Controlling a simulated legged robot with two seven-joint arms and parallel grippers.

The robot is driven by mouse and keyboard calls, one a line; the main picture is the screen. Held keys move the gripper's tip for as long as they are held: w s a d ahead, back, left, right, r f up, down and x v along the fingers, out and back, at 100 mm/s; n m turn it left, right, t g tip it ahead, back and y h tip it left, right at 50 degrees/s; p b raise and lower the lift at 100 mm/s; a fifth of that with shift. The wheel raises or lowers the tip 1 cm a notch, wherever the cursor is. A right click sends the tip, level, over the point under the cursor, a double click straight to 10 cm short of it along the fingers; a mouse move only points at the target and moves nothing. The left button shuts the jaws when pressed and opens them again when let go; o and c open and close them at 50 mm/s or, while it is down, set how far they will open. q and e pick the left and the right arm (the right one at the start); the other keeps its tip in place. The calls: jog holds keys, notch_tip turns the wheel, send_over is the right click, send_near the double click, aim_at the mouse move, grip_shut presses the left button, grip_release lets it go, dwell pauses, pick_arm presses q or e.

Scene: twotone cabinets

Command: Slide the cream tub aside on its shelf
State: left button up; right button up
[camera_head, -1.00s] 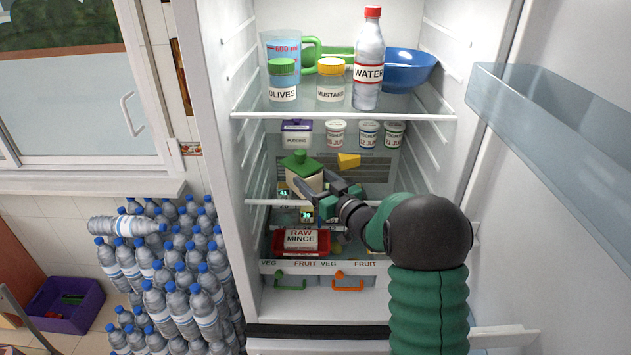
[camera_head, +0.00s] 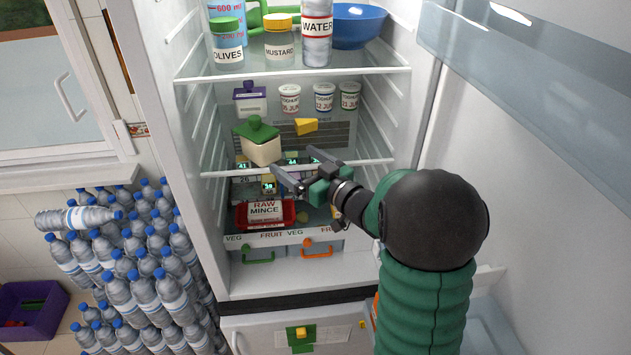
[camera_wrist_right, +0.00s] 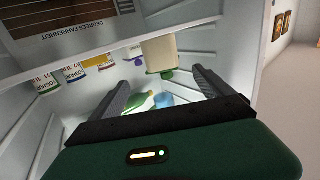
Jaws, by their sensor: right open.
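The cream tub (camera_head: 263,151), a cream box with a green lid, stands near the left side of the fridge's middle shelf (camera_head: 345,166). It also shows in the right wrist view (camera_wrist_right: 160,54), upside down and beyond the fingers. My right gripper (camera_head: 293,162) is at the shelf's front, right of the tub and a little lower in the picture. Its jaws are apart with nothing between them; in the right wrist view the open fingers (camera_wrist_right: 163,86) show a gap to the tub. My left gripper is not in view.
A yellow cheese wedge (camera_head: 306,126) is right of the tub. A purple-lidded tub (camera_head: 250,101) and yoghurt pots (camera_head: 323,97) stand behind. The open fridge door (camera_head: 520,150) is at right.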

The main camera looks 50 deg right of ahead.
jog(key=s+b, duration=0.1)
jog(key=s, duration=0.6)
jog(key=shift+a, duration=0.3)
jog(key=shift+w, duration=0.1)
